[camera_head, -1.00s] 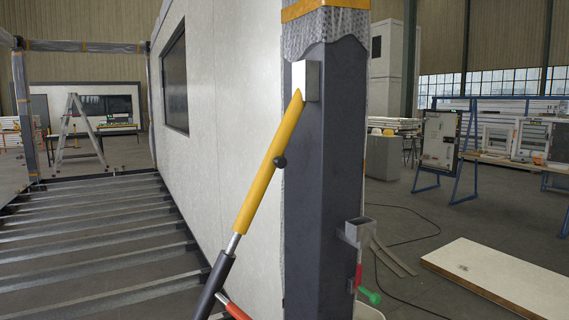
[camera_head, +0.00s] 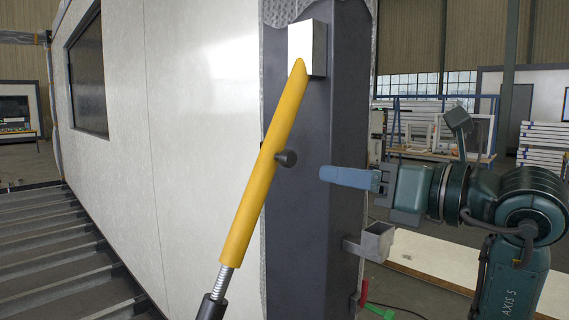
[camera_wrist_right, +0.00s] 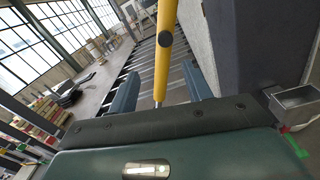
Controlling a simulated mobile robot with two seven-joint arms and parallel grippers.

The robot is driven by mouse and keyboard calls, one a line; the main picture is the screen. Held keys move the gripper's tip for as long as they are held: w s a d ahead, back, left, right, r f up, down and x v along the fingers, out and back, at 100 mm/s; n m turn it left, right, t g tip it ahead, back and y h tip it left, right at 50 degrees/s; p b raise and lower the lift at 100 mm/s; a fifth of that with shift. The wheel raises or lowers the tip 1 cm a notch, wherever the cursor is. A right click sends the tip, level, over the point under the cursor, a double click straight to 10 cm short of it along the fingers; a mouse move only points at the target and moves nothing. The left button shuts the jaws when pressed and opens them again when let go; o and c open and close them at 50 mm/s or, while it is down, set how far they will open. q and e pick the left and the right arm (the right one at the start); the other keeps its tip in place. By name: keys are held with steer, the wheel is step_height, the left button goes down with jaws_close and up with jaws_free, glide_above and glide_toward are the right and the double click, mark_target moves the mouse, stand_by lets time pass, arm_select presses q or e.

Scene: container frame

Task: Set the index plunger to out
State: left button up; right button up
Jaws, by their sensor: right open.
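The index plunger is a dark round knob (camera_head: 286,158) on the side of a slanted yellow tube (camera_head: 262,180). The knob stands out to the right of the tube, in front of the dark post. My right gripper (camera_head: 326,174) is to the right of the knob, apart from it, with its blue fingers pointing left. In the right wrist view the knob (camera_wrist_right: 166,40) lies ahead, between and beyond the two open fingers (camera_wrist_right: 160,88), with nothing held. My left gripper is not in view.
The dark post (camera_head: 310,235) stands close behind the tube, with a pale bracket (camera_head: 307,42) at the tube's top. A small metal box bracket (camera_head: 372,243) juts from the post below my right gripper. A white wall panel (camera_head: 190,130) is at left.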

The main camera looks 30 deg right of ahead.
mark_target(292, 161)
steer(key=shift+h, duration=0.5)
steer(key=p+x, duration=0.1)
steer(key=x, duration=0.3)
steer(key=p+x, duration=0.1)
steer(key=x, duration=0.3)
steer(key=r+p+x, duration=0.1)
steer(key=x, duration=0.3)
steer(key=shift+w+d+f, duration=0.1)
steer(key=shift+w+d, duration=0.2)
steer(key=shift+w, duration=0.15)
